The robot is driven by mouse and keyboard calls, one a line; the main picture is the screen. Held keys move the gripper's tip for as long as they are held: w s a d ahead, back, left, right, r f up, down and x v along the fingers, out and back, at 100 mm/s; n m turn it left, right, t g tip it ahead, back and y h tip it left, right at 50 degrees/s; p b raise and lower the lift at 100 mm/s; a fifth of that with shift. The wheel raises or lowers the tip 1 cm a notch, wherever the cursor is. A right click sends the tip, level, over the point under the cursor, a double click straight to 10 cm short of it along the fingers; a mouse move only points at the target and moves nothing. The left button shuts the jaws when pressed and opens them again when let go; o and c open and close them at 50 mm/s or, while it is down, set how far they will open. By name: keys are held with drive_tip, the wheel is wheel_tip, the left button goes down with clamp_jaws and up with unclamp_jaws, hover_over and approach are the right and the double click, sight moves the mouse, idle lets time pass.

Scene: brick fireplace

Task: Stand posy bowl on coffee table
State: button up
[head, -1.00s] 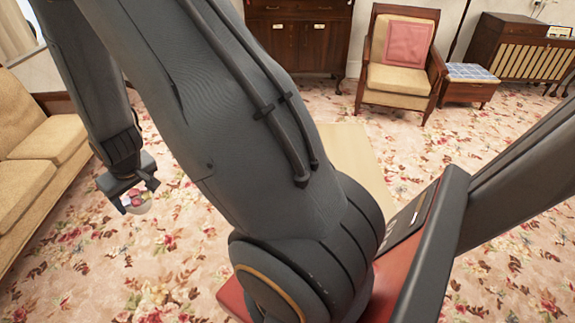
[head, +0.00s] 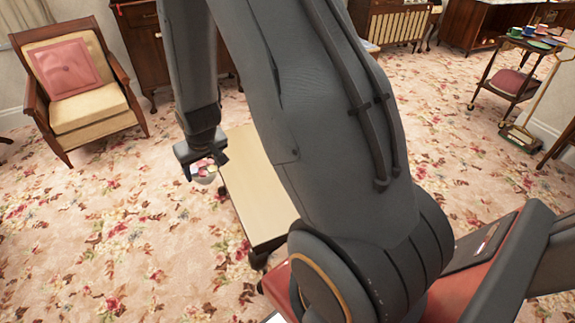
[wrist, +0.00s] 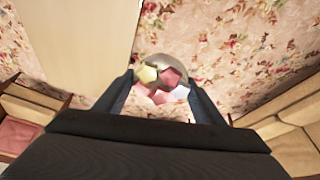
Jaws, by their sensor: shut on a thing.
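The posy bowl (head: 204,172) is a small pale bowl with pink, white and yellowish blooms. My gripper (head: 204,161) is shut on it and holds it in the air. In the wrist view the posy bowl (wrist: 163,74) sits between the two fingers of my gripper (wrist: 160,90). The coffee table (head: 257,185) is a long, low, pale wooden top, just right of the bowl in the head view. In the wrist view the coffee table (wrist: 75,45) lies to the left, and the bowl shows over carpet beside its edge. My arm hides part of the table in the head view.
An armchair with a pink cushion (head: 75,80) stands at the left. A dark wooden cabinet (head: 150,45) is behind the table. A trolley with cups (head: 520,70) stands at the far right. Flowered carpet (head: 120,215) is open left of the table.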

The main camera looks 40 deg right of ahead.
drive_tip(key=s+d+f+m+h+b, duration=0.1)
drive_tip(key=d+f+m+b, duration=0.1)
drive_tip(key=d+f+b, duration=0.6)
drive_tip(key=s+d+f+m+b, duration=0.2)
drive_tip(key=d+f, duration=0.3)
drive_tip(key=d, duration=0.7)
drive_tip(key=s+d+f+m+h+b, duration=0.1)
drive_tip(key=d+f+b, duration=0.3)
drive_tip(key=d+f, duration=0.5)
drive_tip(key=shift+m+g, duration=0.3)
drive_tip(key=shift+g, duration=0.1)
drive_tip(key=f, duration=0.1)
drive_tip(key=d+f+b, duration=0.2)
drive_tip(key=shift+s+f, duration=0.1)
drive_tip(key=shift+f, duration=2.3)
drive_tip(key=shift+f, duration=0.1)
drive_tip(key=o, duration=1.2)
drive_tip(key=shift+b, duration=0.3)
